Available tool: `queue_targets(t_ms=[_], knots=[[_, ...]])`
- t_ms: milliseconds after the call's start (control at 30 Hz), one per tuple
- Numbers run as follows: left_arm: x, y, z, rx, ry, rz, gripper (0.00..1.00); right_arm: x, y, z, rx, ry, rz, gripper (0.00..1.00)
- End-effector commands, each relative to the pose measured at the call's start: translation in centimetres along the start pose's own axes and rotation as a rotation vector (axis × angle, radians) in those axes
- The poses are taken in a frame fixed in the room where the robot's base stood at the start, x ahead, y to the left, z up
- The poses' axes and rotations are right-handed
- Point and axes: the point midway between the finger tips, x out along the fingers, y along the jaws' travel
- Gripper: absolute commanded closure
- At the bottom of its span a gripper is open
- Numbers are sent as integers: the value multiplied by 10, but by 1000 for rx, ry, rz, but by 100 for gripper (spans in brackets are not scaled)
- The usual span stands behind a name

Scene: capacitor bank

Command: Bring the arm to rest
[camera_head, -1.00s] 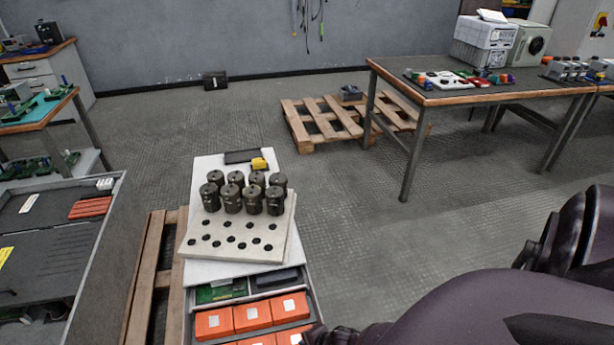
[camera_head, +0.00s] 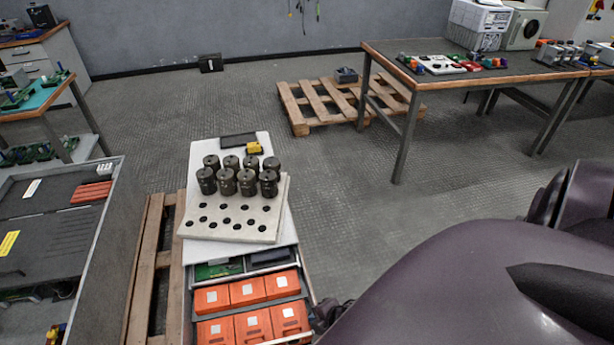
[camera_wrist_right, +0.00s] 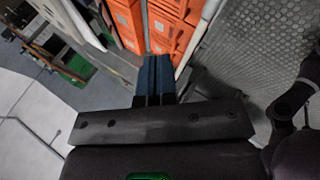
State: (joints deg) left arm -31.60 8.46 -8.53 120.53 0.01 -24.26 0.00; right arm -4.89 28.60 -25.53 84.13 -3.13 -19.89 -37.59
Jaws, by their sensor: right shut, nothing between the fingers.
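My right arm (camera_head: 450,280) fills the lower right of the head view. My right gripper shows best in the right wrist view (camera_wrist_right: 156,62), where its two blue-grey fingers are together with nothing between them. There the fingertips overlap the view of the orange boxes (camera_wrist_right: 175,30) in the open drawer; I cannot tell the gap. In the head view only dark parts of the gripper show, partly hidden by the arm, beside the drawer's right edge. My left gripper is not in view.
A white cart top (camera_head: 200,160) carries a holed block (camera_head: 185,230) with several dark capacitors (camera_head: 227,181) and a yellow item (camera_head: 254,147). Its open drawer holds orange boxes (camera_head: 253,325). A pallet (camera_head: 330,105) and a table (camera_head: 400,165) stand farther back. Floor right of the cart is clear.

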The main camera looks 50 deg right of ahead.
Motion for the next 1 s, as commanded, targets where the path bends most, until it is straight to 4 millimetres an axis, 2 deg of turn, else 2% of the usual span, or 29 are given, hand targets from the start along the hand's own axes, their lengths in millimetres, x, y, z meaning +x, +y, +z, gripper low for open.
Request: queue_targets(t_ms=[300, 467, 533, 633, 733, 833, 1000], knots=[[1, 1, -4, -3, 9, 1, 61, -2, -1, 0, 4, 0, -1, 100], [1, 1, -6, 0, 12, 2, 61, -2, 0, 0, 81, -1, -2, 100], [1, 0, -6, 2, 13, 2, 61, -4, 5, -6, 149, 10, 6, 100], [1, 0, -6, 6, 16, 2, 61, -10, 30, -26, 282, 52, 47, 100], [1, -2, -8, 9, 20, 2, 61, -27, 53, -52, 452, 106, 90, 100], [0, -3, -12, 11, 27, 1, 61, -51, 70, -72, 625, 157, 128, 100], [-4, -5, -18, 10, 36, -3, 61, -112, 95, -94, 935, 232, 203, 100]])
